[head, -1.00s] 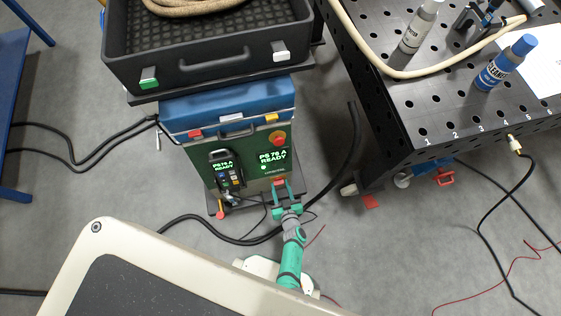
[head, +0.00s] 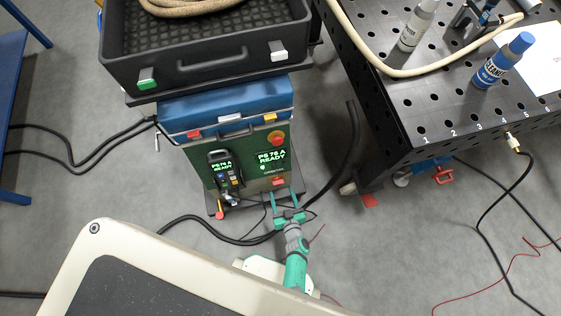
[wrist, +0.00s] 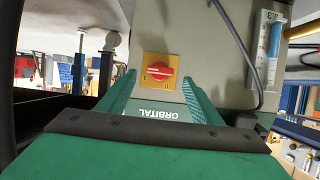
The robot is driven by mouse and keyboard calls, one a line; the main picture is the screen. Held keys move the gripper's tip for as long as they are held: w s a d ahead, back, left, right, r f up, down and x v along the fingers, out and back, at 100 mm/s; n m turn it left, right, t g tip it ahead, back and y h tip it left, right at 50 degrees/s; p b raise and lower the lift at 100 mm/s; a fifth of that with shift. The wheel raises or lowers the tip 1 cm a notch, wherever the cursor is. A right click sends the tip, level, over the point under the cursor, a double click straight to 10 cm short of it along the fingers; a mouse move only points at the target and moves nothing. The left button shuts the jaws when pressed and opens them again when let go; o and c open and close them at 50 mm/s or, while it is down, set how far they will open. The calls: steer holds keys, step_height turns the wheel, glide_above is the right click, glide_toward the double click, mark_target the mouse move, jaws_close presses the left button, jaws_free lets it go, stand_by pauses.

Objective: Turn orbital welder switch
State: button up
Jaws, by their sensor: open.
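The orbital welder (head: 240,182) is a dark green and blue unit standing on the floor, with lit "READY" displays. In the wrist view, its red switch (wrist: 161,69) is a round knob on a yellow square plate on a pale panel. The red switch also shows low on the welder's front in the head view (head: 279,181). My gripper (head: 283,194) is open and empty in front of the lower right of the welder. In the wrist view, the fingers of my gripper (wrist: 159,78) stand on either side of the switch, apart from it. Its exact setting is hard to read.
A handheld pendant (head: 222,170) hangs on the welder's front. A black tray (head: 205,68) sits above it. A perforated black table (head: 410,130) stands to the right, with bottles on it. Black cables (head: 215,232) run across the floor beside my arm.

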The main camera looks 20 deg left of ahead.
steer(key=v, duration=0.6)
steer(key=shift+d+r, duration=0.1)
steer(key=shift+d, duration=0.05)
stand_by(0.4)
steer(key=s+d+r+m+t+h, duration=0.1)
steer(key=s+r, duration=0.3)
steer(key=r, duration=1)
steer(key=s+d+r+m+t+h, duration=0.1)
steer(key=s+d+r+m+h, duration=0.2)
steer(key=r, duration=1.1)
steer(key=s+d+r+m+t+h, duration=0.2)
steer(key=s+r, duration=0.3)
steer(key=r, duration=0.9)
steer(key=shift+d+m+h, duration=0.25)
steer(key=shift+m+h, duration=0.05)
steer(key=shift+h, duration=0.4)
steer(key=shift+s, duration=0.1)
